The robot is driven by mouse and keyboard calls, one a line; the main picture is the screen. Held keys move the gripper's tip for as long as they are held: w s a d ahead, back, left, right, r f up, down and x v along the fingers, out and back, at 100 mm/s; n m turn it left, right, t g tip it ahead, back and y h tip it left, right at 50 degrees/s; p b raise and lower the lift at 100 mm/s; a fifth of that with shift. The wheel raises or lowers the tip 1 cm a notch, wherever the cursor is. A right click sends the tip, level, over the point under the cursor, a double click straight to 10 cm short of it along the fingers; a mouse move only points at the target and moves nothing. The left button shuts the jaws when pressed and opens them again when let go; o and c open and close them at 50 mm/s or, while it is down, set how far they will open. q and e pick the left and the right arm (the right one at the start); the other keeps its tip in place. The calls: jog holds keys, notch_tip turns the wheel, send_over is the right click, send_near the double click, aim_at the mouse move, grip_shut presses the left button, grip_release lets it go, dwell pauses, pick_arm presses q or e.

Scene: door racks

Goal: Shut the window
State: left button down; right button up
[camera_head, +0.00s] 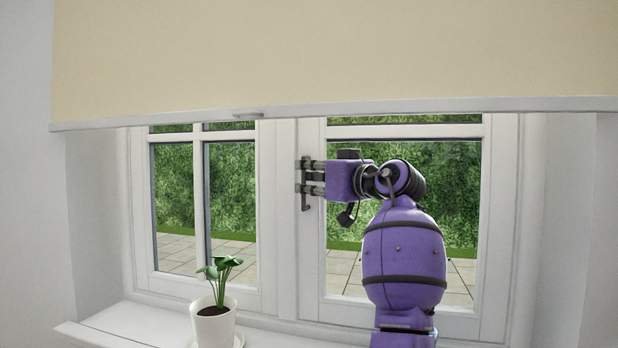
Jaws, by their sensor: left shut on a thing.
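The window has a white frame with two glazed sashes, the left sash (267,215) and the right sash (312,245). A grey handle (305,206) sits on the left stile of the right sash and points down. My purple left gripper (305,177) is shut on the handle, with its fingers reaching left across the stile. The fingers hide part of the handle, and my arm covers part of the right pane. The right sash looks nearly in line with the frame; I cannot tell whether a small gap remains. My right gripper is not in view.
A cream roller blind (330,50) hangs across the top of the window, its lower bar above my gripper. A small plant in a white pot (213,325) stands on the white sill (110,325), left of my arm. White walls flank the window.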

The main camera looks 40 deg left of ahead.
pick_arm(q)
jog(key=shift+f, duration=0.2)
jog(key=c, duration=2.2)
grip_release()
jog(key=shift+s+d, duration=0.1)
jog(key=shift+s+d+r, duration=0.15)
jog(key=shift+r, duration=0.1)
jog(key=d, duration=1.2)
jog(key=shift+s, duration=0.4)
jog(key=shift+f, duration=0.1)
